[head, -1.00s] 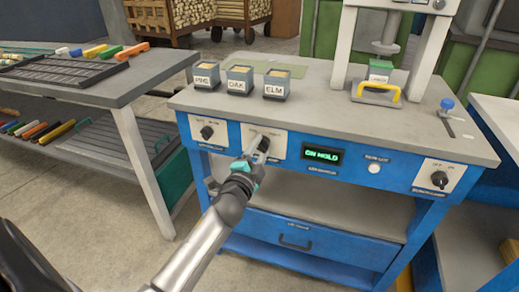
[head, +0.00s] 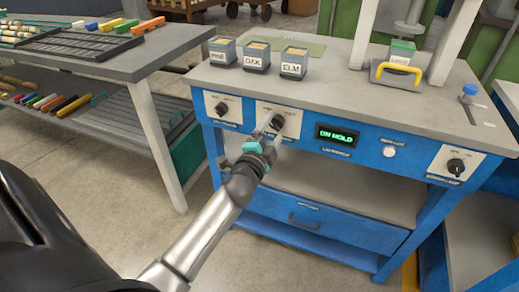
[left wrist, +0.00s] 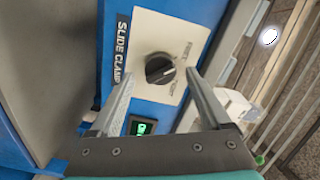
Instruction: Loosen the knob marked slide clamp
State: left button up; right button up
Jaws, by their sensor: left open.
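The slide clamp knob is a black round knob with a pale pointer line on a cream plate. It shows in the left wrist view (left wrist: 160,68) beside a label reading SLIDE CLAMP, and in the head view (head: 278,121) on the blue front of the bench. My left gripper (head: 272,134) is open in front of the plate, its fingertips just below the knob in the head view. In the left wrist view its two fingers (left wrist: 158,76) stand on either side of the knob, with gaps showing. Contact with the plate cannot be told. My right gripper is not in view.
A green ON HOLD display (head: 336,136) sits right of the knob. Other black knobs are at the left (head: 222,108) and right (head: 455,166), with a white button (head: 389,151) between. PINE, OAK and ELM boxes (head: 293,63) stand on the bench top above.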

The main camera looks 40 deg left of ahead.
pick_arm(q)
jog(key=p+v, duration=0.2)
jog(key=v, duration=1.2)
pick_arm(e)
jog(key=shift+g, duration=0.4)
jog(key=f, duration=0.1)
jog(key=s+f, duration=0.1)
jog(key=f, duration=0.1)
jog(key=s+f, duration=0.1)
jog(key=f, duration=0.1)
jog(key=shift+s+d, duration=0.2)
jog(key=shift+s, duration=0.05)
pick_arm(q)
jog(key=shift+r, duration=0.1)
